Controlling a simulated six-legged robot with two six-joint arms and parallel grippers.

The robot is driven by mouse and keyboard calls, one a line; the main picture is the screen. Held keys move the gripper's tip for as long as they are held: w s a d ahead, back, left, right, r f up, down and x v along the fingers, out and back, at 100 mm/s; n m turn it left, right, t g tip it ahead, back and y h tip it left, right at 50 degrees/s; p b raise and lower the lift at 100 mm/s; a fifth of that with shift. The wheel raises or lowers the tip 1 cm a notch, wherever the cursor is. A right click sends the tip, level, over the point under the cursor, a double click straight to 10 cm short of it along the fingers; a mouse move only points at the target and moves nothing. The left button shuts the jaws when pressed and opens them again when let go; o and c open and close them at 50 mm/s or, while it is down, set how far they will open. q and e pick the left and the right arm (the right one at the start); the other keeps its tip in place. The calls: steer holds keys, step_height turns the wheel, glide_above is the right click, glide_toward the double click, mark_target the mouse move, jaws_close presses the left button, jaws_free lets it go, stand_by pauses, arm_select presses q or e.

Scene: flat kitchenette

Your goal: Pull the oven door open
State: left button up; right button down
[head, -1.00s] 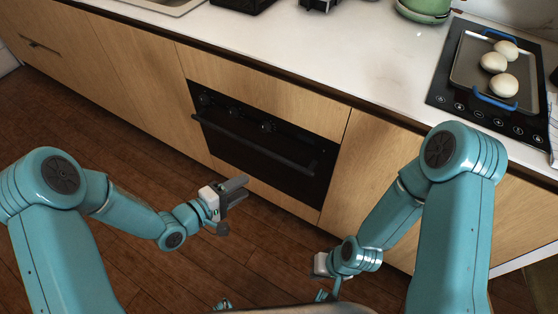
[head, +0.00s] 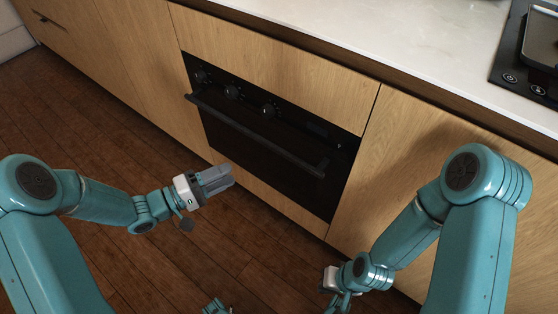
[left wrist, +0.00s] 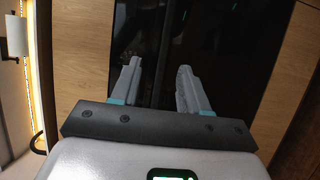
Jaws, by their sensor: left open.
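The black oven (head: 265,135) is built into the wooden cabinet front, and its door is closed. Its dark bar handle (head: 255,133) runs across the upper door, below several knobs. My left gripper (head: 222,178) is in front of the lower left of the oven, below the handle and apart from it. In the left wrist view the two fingers (left wrist: 158,85) are spread and empty, facing the dark oven front (left wrist: 190,40).
Wooden cabinet panels (head: 410,170) flank the oven. The white counter (head: 400,45) lies above, with a black cooktop (head: 535,65) and part of a tray at the right edge. The brown wooden floor (head: 110,150) in front of the oven is clear.

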arm_select(q)
steer(key=f, duration=0.2)
steer(key=b, duration=0.5)
glide_toward(279, 154)
steer(key=x, duration=0.9)
steer(key=shift+w+d+r, duration=0.1)
steer(key=shift+d+r, duration=0.05)
jaws_close()
